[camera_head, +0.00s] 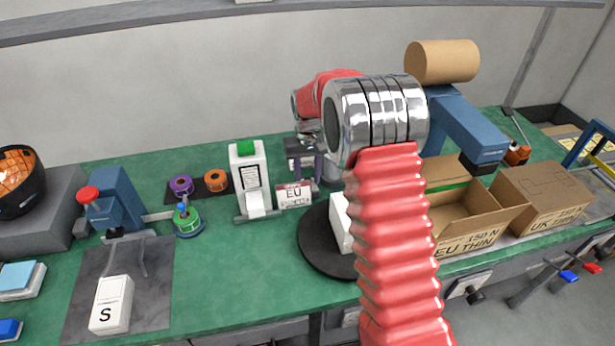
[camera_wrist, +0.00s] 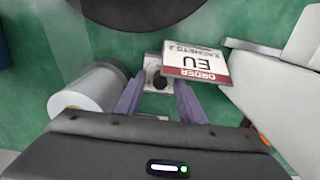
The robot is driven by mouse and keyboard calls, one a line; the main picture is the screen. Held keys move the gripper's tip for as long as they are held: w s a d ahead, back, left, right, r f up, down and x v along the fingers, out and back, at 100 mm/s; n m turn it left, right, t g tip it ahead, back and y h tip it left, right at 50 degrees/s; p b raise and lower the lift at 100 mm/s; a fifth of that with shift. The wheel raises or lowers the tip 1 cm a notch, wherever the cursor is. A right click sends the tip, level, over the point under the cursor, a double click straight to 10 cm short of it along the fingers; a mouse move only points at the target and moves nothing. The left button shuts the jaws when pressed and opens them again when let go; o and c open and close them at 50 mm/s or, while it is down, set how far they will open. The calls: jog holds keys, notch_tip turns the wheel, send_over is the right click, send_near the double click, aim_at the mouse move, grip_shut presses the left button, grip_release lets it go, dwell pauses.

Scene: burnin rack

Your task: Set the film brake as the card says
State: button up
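My gripper (camera_head: 305,168) points down behind the EU card, at the back of the green bench. In the wrist view its two purple fingers (camera_wrist: 158,88) are apart. Between their tips is a pale plate with a dark round knob (camera_wrist: 159,82); the fingers show gaps to it, and I cannot tell their height above it. I cannot tell whether this knob is the film brake. The order card (camera_head: 293,194) reads "EU"; it shows upside down in the wrist view (camera_wrist: 196,62), with a smaller line hard to read. A pale roll (camera_wrist: 88,97) stands left of the fingers there.
A white label printer (camera_head: 248,172) stands left of the card. A black turntable (camera_head: 318,240) lies in front, partly hidden by my arm. An open carton marked "150 N EU THIN" (camera_head: 468,238) and a "UK THIN" carton (camera_head: 550,200) stand right. A blue press (camera_head: 118,195) stands left.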

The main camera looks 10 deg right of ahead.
grip_shut()
dwell(0.5)
jog(key=shift+m, duration=1.6)
grip_release()
